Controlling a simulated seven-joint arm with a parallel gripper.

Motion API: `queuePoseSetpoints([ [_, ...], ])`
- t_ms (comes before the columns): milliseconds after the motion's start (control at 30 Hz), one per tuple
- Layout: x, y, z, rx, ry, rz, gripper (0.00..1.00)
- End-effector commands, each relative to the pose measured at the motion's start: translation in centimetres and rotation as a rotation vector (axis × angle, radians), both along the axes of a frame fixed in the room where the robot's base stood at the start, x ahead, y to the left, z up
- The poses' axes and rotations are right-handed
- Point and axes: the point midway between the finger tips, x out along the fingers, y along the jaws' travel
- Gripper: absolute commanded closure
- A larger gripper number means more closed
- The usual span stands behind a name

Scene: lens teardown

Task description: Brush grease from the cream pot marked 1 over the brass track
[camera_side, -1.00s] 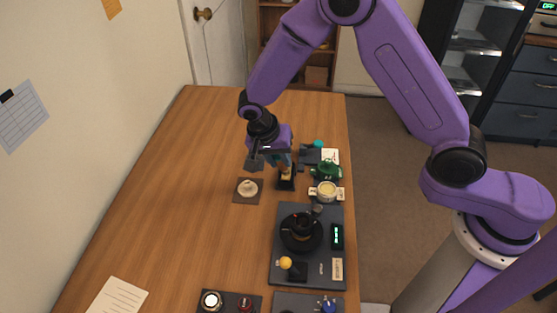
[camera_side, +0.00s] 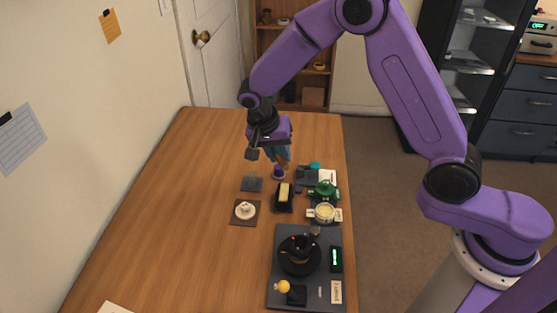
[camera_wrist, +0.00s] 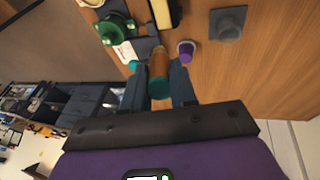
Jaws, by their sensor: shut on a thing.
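My gripper (camera_side: 279,158) is above the far part of the table, shut on a brush-like tool with an orange-brown handle (camera_wrist: 158,66) and a teal end. Its far tip is not clear. A cream pot (camera_side: 325,212) with pale side labels stands at the right of the table, nearer the side camera than my gripper; its number is too small to read. A black round lens assembly (camera_side: 299,256) sits on a dark mat (camera_side: 275,290). I cannot make out the brass track.
A green pot (camera_side: 325,190) stands just behind the cream pot. A black block with a pale yellow top (camera_side: 284,193), a purple jar (camera_side: 278,172) and a grey pad (camera_side: 251,184) are near my gripper. The table's left side is clear.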

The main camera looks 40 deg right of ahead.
Motion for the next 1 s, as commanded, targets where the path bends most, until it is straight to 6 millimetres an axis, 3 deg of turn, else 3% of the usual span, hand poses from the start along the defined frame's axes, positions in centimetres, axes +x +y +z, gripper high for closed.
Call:
queuePoseSetpoints([
  [400,0.0,0.0,3.3,0.001,-0.001,-0.001,1.00],
  [1000,0.0,0.0,3.4,0.000,0.000,0.000,1.00],
])
